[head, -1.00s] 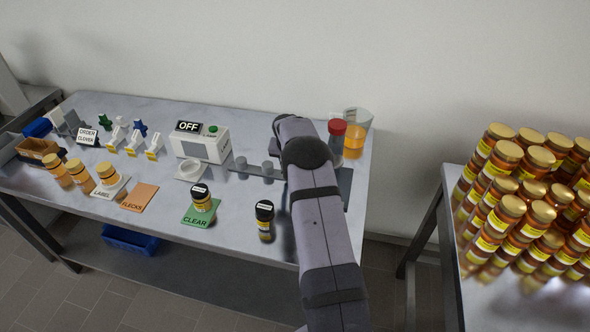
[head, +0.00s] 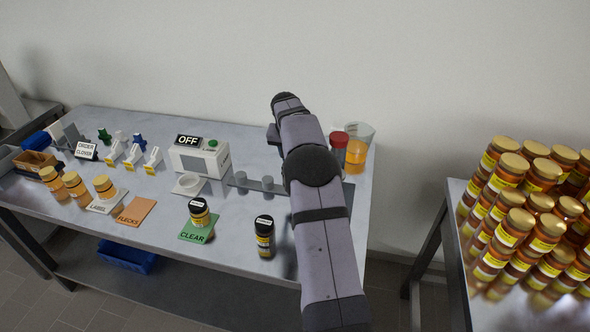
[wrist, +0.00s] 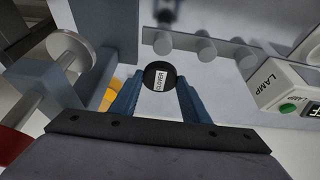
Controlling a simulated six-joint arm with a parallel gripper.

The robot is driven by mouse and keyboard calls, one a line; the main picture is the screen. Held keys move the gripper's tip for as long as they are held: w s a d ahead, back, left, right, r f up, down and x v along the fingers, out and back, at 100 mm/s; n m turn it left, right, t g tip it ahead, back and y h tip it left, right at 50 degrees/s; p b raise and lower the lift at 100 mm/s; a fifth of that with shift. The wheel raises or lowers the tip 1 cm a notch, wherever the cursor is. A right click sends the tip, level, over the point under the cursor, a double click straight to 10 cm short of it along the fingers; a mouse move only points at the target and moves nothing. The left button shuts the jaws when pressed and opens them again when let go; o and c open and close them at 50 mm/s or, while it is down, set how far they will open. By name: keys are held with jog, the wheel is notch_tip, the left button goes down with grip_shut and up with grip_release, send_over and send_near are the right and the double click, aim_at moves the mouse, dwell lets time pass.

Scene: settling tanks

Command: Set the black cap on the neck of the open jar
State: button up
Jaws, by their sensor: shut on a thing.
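My gripper (wrist: 156,88) shows in the wrist view with its two blue fingers shut on the black cap (wrist: 152,70), whose top has a white label. Whether anything is under the cap is hidden. In the head view the fingers are hidden by my arm, which reaches over the back right of the bench. A black-topped jar (head: 199,220) stands on the green CLEAR mat, and another black-topped jar (head: 264,245) stands to its right near the front edge. I cannot make out an open jar neck in either view.
A lamp box (head: 203,158) with an OFF sign and green button stands left of my arm. Grey pegs (head: 267,182) stand beside it. A red-capped container (head: 338,150) and an amber-filled beaker (head: 360,138) are at the right. Gold-lidded jars (head: 75,187) stand at the left.

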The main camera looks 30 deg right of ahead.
jog(key=shift+r, duration=0.3)
jog(key=shift+s+a+r+p, duration=0.15)
jog(key=shift+s+r+p, duration=0.15)
jog(key=shift+s+p, duration=0.1)
jog(key=s+r+n+y+p, duration=0.1)
jog(key=s+n, duration=0.3)
jog(key=s, duration=0.5)
jog(key=s+r+n+t+y+p, duration=0.1)
jog(key=s+n, duration=0.4)
jog(key=s, duration=0.5)
jog(key=shift+r+y+p, duration=0.55)
jog(key=shift+y+p, duration=0.05)
jog(key=shift+p, duration=0.25)
jog(key=shift+w+f, duration=0.1)
jog(key=shift+f+b, duration=1.65)
jog(key=shift+f, duration=0.7)
jog(key=shift+f+b, duration=0.65)
jog(key=shift+b, duration=0.05)
jog(key=shift+f+b, duration=0.5)
jog(key=shift+b, duration=0.5)
